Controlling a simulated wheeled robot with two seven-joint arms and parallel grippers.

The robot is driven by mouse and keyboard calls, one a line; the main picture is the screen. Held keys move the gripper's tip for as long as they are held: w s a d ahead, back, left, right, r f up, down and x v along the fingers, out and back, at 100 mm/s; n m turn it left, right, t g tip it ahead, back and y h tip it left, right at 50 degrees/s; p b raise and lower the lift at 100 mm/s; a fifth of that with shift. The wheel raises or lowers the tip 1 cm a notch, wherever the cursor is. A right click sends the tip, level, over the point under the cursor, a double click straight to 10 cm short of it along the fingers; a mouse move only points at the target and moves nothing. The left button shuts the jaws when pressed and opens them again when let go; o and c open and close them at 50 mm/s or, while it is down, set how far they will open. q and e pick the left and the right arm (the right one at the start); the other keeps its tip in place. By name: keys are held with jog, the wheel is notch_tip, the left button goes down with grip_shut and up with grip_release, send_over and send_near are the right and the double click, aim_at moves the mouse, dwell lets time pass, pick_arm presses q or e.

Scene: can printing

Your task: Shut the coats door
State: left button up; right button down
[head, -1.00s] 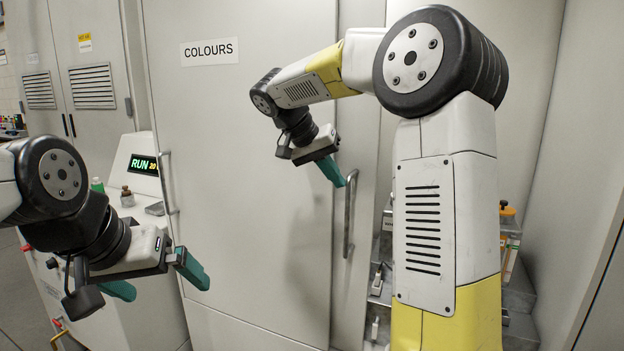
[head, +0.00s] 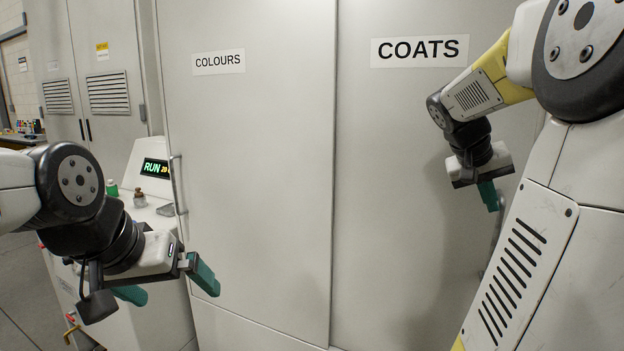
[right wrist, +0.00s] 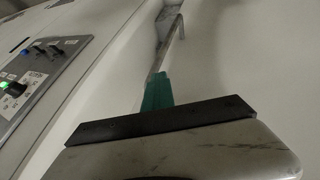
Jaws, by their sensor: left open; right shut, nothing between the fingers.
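The coats door (head: 400,150) is a pale grey panel with a black-on-white COATS label, to the right of the colours door (head: 260,200). Its far right edge is hidden behind my right arm, so I cannot tell whether it meets the frame. Its bar handle (head: 496,238) is partly hidden by that arm. My right gripper (head: 489,194), with green fingers, is shut and empty at the handle's upper end. In the right wrist view, the handle (right wrist: 171,48) runs up just beyond the fingers (right wrist: 158,92). My left gripper (head: 168,284) is open and empty, left of the colours door.
The colours door has its own handle (head: 177,184) on its left side. A machine with a lit RUN display (head: 155,168) and small bottles (head: 139,200) stands behind my left arm. A control panel (right wrist: 35,85) shows in the right wrist view.

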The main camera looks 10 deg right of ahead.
jog(key=s+d, duration=0.8)
jog(key=d, duration=0.4)
jog(key=shift+s+d, duration=0.2)
jog(key=shift+d, duration=0.05)
jog(key=shift+r, duration=0.1)
